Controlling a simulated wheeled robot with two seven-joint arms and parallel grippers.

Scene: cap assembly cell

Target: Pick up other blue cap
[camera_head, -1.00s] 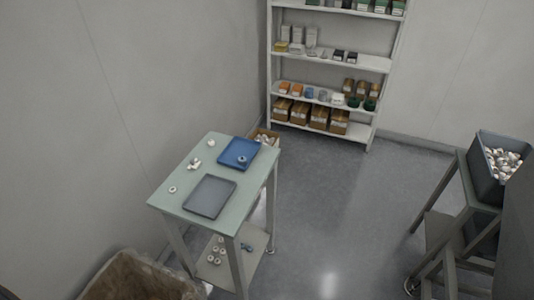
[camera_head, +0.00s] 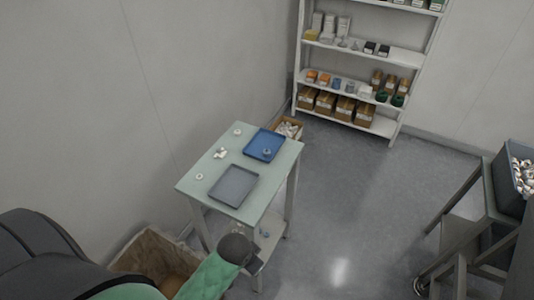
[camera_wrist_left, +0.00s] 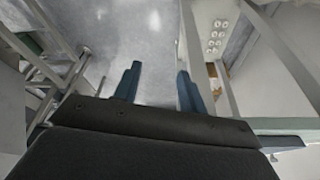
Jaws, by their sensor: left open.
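A small bluish item (camera_head: 265,233), perhaps a blue cap, shows on the lower shelf of the green-topped table (camera_head: 202,190); it is too small to be sure. In the head view my left arm reaches in from the lower left, and its dark end covers part of the table's lower shelf. In the left wrist view my left gripper (camera_wrist_left: 157,78) is open, with two blue fingers apart and nothing between them. Grey floor lies beyond the fingertips. No blue cap can be made out in the wrist view. My right gripper is not in view.
On the tabletop are a blue tray (camera_head: 276,137) with a ring-shaped part in it, an empty grey tray (camera_head: 233,183) and several white parts. A cardboard box (camera_head: 150,244) stands at the lower left. White rings (camera_wrist_left: 215,38) lie on the lower shelf.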

